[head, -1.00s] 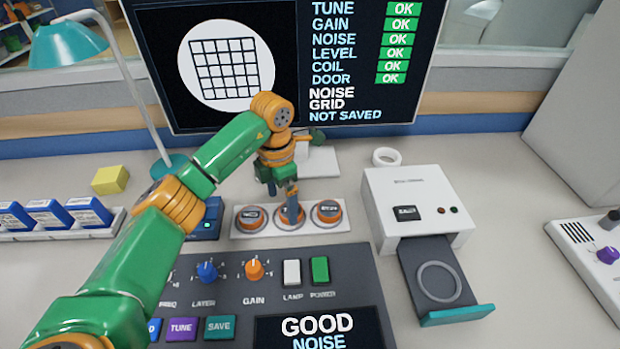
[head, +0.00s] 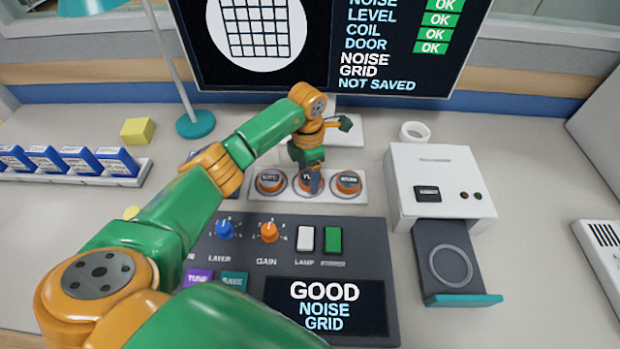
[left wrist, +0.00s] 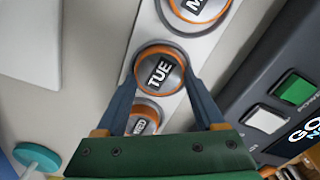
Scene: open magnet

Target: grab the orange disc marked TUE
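Three orange-rimmed discs with grey tops and dark labels sit in a row on a white holder (head: 340,196). The middle disc reads TUE in the left wrist view (left wrist: 158,74), and in the head view (head: 304,183) my gripper partly covers it. The discs to either side of it are the MON disc (left wrist: 205,8) and the WED disc (left wrist: 143,113). My left gripper (head: 313,188) points down at the middle disc. In the left wrist view its fingers (left wrist: 161,70) are apart, one on each side of the TUE disc. I cannot tell whether they touch it. My right gripper is out of view.
The control console (head: 375,255) with knobs and buttons lies just in front of the holder. A white box (head: 440,175) with a pulled-out drawer (head: 447,265) stands right. A monitor (head: 330,60) stands behind. Blue cartridges (head: 80,158) and a yellow block (head: 138,130) are left.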

